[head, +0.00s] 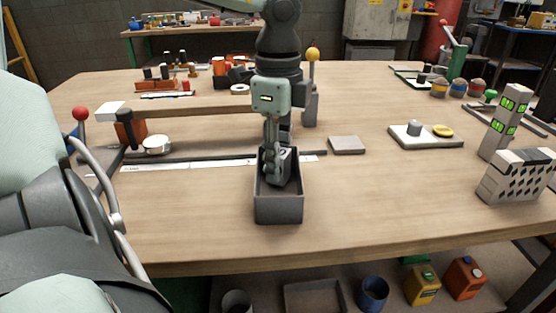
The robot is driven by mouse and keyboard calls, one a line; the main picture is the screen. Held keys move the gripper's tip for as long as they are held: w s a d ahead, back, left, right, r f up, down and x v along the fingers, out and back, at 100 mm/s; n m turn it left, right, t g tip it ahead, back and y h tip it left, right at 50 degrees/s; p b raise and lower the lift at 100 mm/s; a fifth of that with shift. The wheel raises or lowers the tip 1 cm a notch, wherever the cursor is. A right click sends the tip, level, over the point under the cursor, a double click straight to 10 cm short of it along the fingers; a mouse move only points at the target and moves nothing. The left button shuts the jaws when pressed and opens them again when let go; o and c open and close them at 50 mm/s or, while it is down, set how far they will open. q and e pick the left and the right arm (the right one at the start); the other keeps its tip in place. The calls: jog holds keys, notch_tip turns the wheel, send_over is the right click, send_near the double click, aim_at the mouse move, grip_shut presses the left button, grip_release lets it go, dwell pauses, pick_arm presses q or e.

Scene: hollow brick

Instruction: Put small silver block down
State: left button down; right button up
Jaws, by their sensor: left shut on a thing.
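My left gripper (271,176) points down over an open grey box (279,210) near the middle of the workbench. Its fingers are shut on the small silver block (287,164). The block is at the box's opening, partly hidden by the fingers, and looks tilted. I cannot tell whether it touches the box floor. My right gripper is not in view.
A flat grey plate (346,145) lies to the right of the box. A white board (425,136) holds a grey cylinder and a yellow disc. A patterned block wall (517,177) stands at the right. The bench (390,200) front is clear.

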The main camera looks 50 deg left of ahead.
pick_arm(q)
jog(key=shift+f, duration=0.45)
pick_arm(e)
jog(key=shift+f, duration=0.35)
pick_arm(q)
jog(key=shift+f, duration=0.1)
jog(key=c, duration=1.4)
grip_release()
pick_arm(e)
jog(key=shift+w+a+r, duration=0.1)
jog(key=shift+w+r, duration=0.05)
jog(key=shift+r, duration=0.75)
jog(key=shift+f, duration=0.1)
